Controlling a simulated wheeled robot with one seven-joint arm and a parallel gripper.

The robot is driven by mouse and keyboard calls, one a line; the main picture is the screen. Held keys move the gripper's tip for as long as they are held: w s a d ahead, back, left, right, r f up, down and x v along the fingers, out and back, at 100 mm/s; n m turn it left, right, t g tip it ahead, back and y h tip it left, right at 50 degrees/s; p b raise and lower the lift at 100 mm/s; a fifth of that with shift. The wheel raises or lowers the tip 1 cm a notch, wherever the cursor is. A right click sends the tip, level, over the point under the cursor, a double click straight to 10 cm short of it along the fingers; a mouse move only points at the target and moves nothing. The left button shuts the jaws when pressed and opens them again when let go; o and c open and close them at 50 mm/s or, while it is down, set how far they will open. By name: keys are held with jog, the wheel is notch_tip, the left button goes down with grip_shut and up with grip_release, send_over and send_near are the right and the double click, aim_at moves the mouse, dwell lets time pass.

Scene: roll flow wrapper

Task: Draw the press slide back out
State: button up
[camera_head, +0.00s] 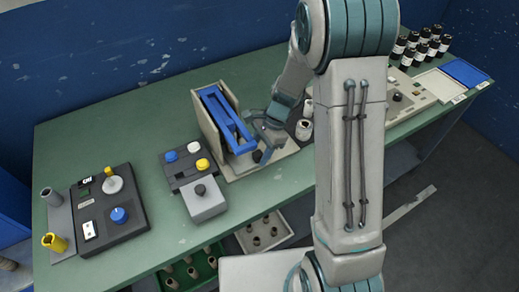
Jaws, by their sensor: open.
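The press (208,122) stands near the middle of the green bench. It has beige side walls and a blue frame, which I take to be its slide (226,119), tilted down toward the front right. A dark round knob (258,156) shows at the blue frame's lower end. My gripper (262,143) is open at the press's right side, close to the knob. I cannot tell whether the fingers touch the knob.
Left of the press is a button box (203,165) with blue, white and yellow buttons. A dark control panel (108,208) lies further left. A small white-capped jar (304,129) stands close right of my gripper. Several dark bottles (417,45) stand at the far right.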

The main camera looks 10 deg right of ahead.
grip_shut()
jog(key=w+d, duration=0.1)
jog(key=d, duration=0.3)
jog(key=w+d, duration=0.2)
jog(key=d, duration=0.2)
jog(key=w+d, duration=0.2)
jog(key=d, duration=0.2)
grip_release()
jog(key=shift+d, duration=0.15)
jog(key=shift+a, duration=0.2)
jog(key=v, duration=1.4)
jog(key=shift+d, duration=0.15)
